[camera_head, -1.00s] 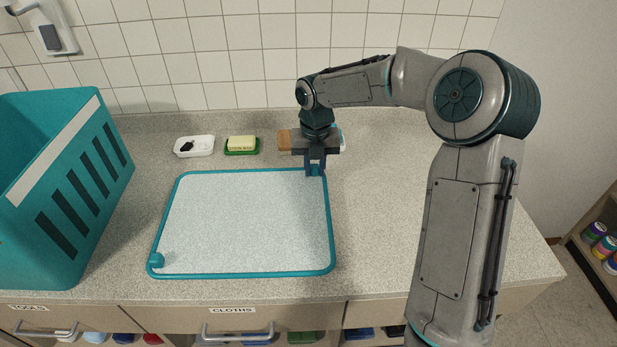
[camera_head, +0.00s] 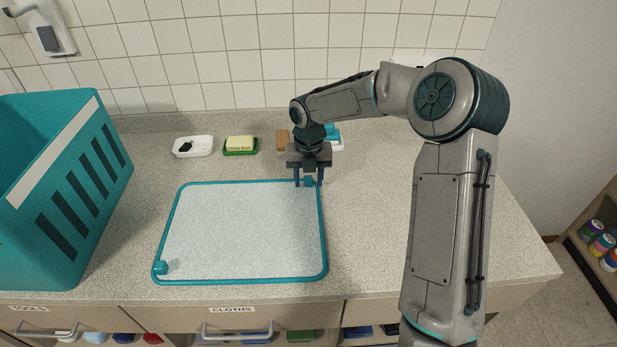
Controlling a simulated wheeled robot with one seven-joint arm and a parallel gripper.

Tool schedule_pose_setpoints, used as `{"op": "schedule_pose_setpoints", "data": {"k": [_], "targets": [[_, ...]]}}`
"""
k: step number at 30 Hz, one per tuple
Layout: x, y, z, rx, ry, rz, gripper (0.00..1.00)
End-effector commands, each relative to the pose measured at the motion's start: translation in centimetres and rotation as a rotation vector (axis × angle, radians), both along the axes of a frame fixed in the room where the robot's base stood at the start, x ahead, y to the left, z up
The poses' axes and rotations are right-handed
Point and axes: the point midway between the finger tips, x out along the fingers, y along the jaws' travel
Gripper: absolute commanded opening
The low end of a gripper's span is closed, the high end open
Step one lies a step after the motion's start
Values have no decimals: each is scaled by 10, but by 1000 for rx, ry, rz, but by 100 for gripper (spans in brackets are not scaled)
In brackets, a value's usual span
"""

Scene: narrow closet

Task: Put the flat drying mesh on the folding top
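The flat drying mesh (camera_head: 243,230) is a pale sheet in a teal frame, with a teal knob at its near left corner and another at its far right corner. It lies flat on the speckled folding top (camera_head: 400,240), with clear surface around it. My gripper (camera_head: 309,184) is at the mesh's far right corner, pointing down. Its two fingers are spread apart, one on each side of the teal knob, with visible gaps. Whether the fingertips touch the frame or top is too small to tell.
A teal slotted basket (camera_head: 75,190) stands at the left. A white dish (camera_head: 193,146), a soap bar on a green tray (camera_head: 240,146) and a brown block (camera_head: 282,140) lie along the back. Tiled wall is behind; drawers are below the front edge.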

Motion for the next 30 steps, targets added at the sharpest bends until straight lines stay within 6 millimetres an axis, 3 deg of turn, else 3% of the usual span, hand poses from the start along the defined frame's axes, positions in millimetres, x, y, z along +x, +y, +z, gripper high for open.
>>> {"op": "schedule_pose_setpoints", "data": {"k": [8, 21, 30], "targets": [[1, 0, 14, 1, -3, -1, 43], [0, 0, 100, 2, -2, -1, 43], [-1, 0, 120, 0, 1, -3, 43]]}}
